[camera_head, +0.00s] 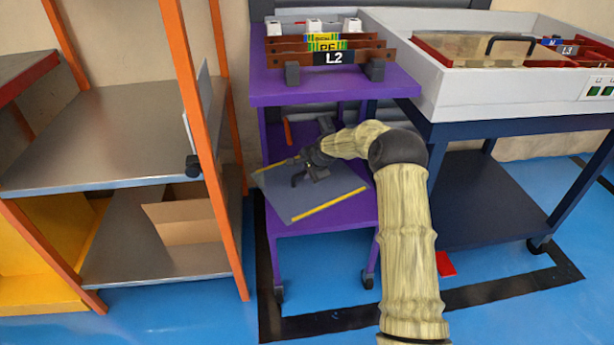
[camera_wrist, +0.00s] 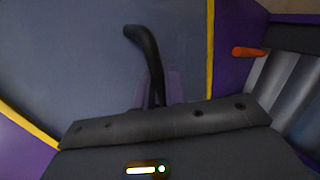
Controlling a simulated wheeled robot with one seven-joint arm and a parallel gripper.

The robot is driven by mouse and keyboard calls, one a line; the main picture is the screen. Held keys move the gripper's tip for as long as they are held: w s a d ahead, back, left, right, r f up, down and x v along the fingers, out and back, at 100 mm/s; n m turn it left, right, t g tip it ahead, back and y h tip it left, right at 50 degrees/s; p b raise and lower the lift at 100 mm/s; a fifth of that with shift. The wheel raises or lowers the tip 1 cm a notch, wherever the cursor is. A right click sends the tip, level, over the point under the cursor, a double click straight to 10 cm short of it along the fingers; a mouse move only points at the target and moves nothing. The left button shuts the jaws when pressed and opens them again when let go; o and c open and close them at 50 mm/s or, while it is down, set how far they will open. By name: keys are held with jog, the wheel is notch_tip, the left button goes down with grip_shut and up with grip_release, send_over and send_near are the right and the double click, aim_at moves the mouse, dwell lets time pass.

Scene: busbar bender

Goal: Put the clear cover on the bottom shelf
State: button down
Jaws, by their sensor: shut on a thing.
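The clear cover (camera_head: 290,205) is a flat, tinted see-through panel with yellow strips along two edges and a black handle. It is at the lower shelf (camera_head: 330,216) of the purple cart, tilted in the picture, its front left corner past the shelf's left edge. I cannot tell whether it touches the shelf. My gripper (camera_head: 314,172) is above the panel, shut on its handle. In the wrist view the black handle (camera_wrist: 145,50) rises from between the purple fingers (camera_wrist: 158,92), with the panel (camera_wrist: 70,60) behind.
The purple cart's top (camera_head: 270,90) holds busbars with an L2 label. An orange-handled tool (camera_head: 288,132) lies at the back of the lower shelf. An orange-post rack (camera_head: 190,100) stands close on the left, a dark blue table (camera_head: 480,195) on the right.

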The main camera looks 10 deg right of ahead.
jog(key=c, duration=1.5)
grip_release()
jog(key=shift+o, duration=0.2)
jog(key=shift+a, duration=0.1)
jog(key=p+v, duration=0.3)
jog(key=v, duration=0.4)
jog(key=shift+s+r+p, duration=0.15)
jog(key=shift+r+p, duration=0.2)
jog(key=shift+p, duration=0.05)
jog(key=shift+d, duration=0.2)
jog(key=s+r+n+g+h, duration=0.1)
jog(key=s+n, duration=0.3)
jog(key=s, duration=0.9)
jog(key=s+r+n+g, duration=0.1)
jog(key=s+r+n, duration=0.3)
jog(key=s, duration=0.9)
jog(key=s+d+r+n+g+h, duration=0.1)
jog(key=s+r+n, duration=0.2)
jog(key=s, duration=1)
jog(key=shift+n+g+h, duration=0.3)
jog(key=shift+n, duration=0.9)
